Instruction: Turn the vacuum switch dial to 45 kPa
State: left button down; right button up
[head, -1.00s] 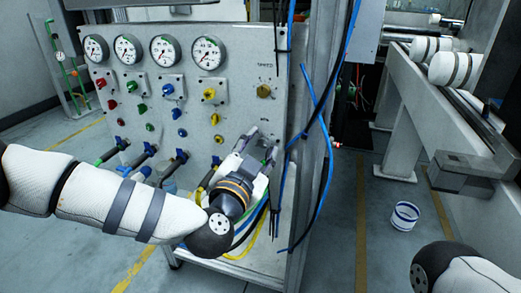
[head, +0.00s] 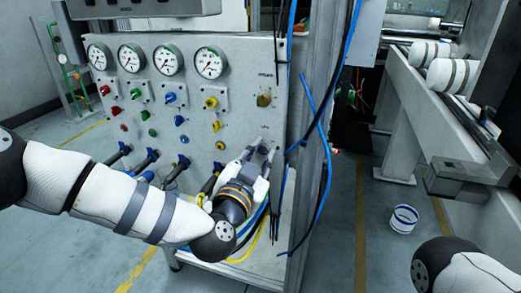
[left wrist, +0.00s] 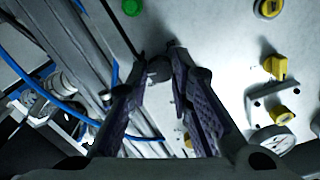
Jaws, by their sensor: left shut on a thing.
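My left gripper (head: 264,146) is at the lower right of the upright grey panel (head: 240,115). In the left wrist view its two fingers (left wrist: 160,70) are closed on a small dark round dial (left wrist: 159,68) on the panel face. The fingers hide the sides of the dial, and no scale or pointer can be read. I take it for the vacuum switch dial. In the head view the gripper covers it. My right arm shows at the lower right, but its gripper is out of view.
Blue hoses (head: 322,120) hang along the frame post on the right. A green button (left wrist: 132,7) is near the fingers in the wrist view.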

pick_arm(q)
jog(key=shift+r+n+p, duration=0.4)
jog(key=shift+n+p, duration=0.25)
jog(key=shift+n, duration=0.15)
jog(key=shift+w+f+n+p, duration=0.1)
jog(key=shift+f+n+p, duration=0.15)
jog(key=shift+n, duration=0.65)
jog(key=n, duration=0.3)
jog(key=shift+n, duration=0.4)
jog(key=n, duration=0.4)
jog(key=shift+f+n, duration=0.15)
jog(key=shift+n, duration=0.15)
jog(key=n, duration=0.3)
jog(key=shift+n, duration=0.3)
jog(key=n, duration=0.2)
jog(key=shift+a+f+n+b, duration=0.1)
jog(key=shift+n+b, duration=0.2)
jog(key=n+b, duration=0.1)
jog(key=n, duration=0.3)
jog(key=shift+n+b, duration=0.45)
jog(key=shift+n, duration=0.75)
pick_arm(e)
jog(key=shift+s+f, duration=0.1)
